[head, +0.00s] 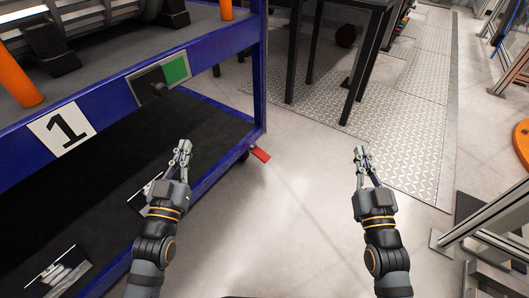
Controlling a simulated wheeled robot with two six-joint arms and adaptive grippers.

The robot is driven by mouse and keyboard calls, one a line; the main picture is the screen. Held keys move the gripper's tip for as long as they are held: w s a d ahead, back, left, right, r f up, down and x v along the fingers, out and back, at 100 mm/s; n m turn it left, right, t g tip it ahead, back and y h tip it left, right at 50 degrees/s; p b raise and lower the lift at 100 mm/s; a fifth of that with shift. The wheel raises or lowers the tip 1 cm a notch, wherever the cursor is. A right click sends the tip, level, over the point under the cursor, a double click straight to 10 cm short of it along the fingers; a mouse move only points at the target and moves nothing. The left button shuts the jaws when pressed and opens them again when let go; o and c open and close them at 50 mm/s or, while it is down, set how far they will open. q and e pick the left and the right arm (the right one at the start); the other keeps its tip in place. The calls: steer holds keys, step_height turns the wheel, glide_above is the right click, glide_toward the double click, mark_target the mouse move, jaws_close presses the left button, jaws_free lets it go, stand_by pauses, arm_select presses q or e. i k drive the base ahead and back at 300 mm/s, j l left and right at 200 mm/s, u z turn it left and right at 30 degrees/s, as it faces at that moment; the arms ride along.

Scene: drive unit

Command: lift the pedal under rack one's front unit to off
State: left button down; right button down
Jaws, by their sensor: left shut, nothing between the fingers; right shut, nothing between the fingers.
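Rack one is the blue-framed rack (215,50) at the left, with a white label bearing a black "1" (63,129). A small red pedal (260,154) sticks out at floor level under the rack's near right corner post, beside a dark caster (243,156) mostly hidden by the frame. The pedal looks slightly tilted, but its exact setting cannot be told. My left gripper (184,146) is shut and empty, to the left of the pedal in the picture and in front of the rack's lower shelf. My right gripper (361,150) is shut and empty over open floor, right of the pedal.
A black-legged table (357,75) stands behind. A metal frame (480,225) is at right. Floor between the grippers is clear.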

mark_target(261, 154)
steer(key=i+l+u, duration=0.2)
steer(key=i+l, duration=0.7)
steer(key=i, duration=0.1)
